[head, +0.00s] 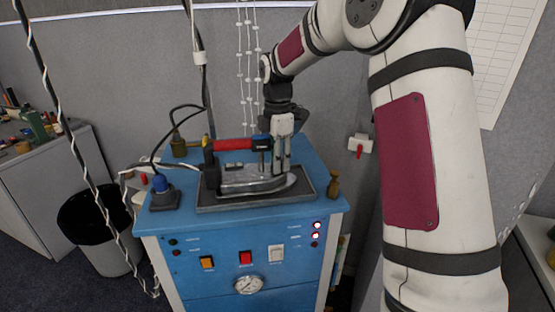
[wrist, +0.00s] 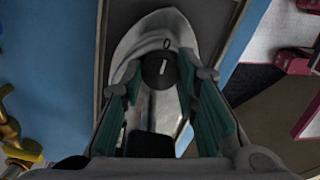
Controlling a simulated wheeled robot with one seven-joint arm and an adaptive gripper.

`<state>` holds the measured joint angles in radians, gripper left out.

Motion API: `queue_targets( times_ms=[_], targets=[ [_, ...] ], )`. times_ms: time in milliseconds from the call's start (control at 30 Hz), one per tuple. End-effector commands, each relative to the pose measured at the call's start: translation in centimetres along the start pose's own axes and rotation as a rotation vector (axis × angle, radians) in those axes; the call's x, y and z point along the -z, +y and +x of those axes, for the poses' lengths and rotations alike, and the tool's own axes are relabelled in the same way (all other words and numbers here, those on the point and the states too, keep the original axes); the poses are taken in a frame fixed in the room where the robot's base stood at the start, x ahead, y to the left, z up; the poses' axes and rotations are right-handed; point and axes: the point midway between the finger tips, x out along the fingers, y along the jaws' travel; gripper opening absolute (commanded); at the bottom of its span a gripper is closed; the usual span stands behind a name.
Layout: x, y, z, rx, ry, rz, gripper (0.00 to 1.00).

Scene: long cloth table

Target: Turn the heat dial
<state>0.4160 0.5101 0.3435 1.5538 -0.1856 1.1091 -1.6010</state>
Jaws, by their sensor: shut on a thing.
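A silver steam iron (head: 250,184) with a red handle (head: 232,144) sits on a dark rest pad (head: 225,207) on top of a blue cabinet. My gripper (head: 272,165) reaches down to the iron from above. In the wrist view, the iron's pale body (wrist: 135,42) lies below my gripper (wrist: 162,80). The heat dial (wrist: 158,70) is a dark round knob with a short white mark, between the two fingertips. The fingers, with green inner pads, are shut on the dial from both sides. The dial is hidden in the head view.
The blue cabinet (head: 208,284) has coloured switches and a gauge (head: 248,285) on its front. A blue-capped plug (head: 162,189) stands left of the pad. A small brass bottle (head: 334,184) stands on the right. Cables hang at the left, near a black bin (head: 95,225).

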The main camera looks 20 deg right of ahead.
Motion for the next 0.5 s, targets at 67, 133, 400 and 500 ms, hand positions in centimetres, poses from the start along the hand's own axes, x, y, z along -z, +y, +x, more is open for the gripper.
queue_targets(
  times_ms=[67,133,400,500],
  targets=[
    [0.01,-0.03,0.01,0.001,0.000,0.011,0.00],
    [0.03,-0.03,0.00,0.001,0.000,0.047,0.00],
    [0.08,0.01,0.01,0.001,0.001,0.310,0.00],
    [0.03,-0.01,0.01,0.002,0.001,0.376,0.00]
  ],
)
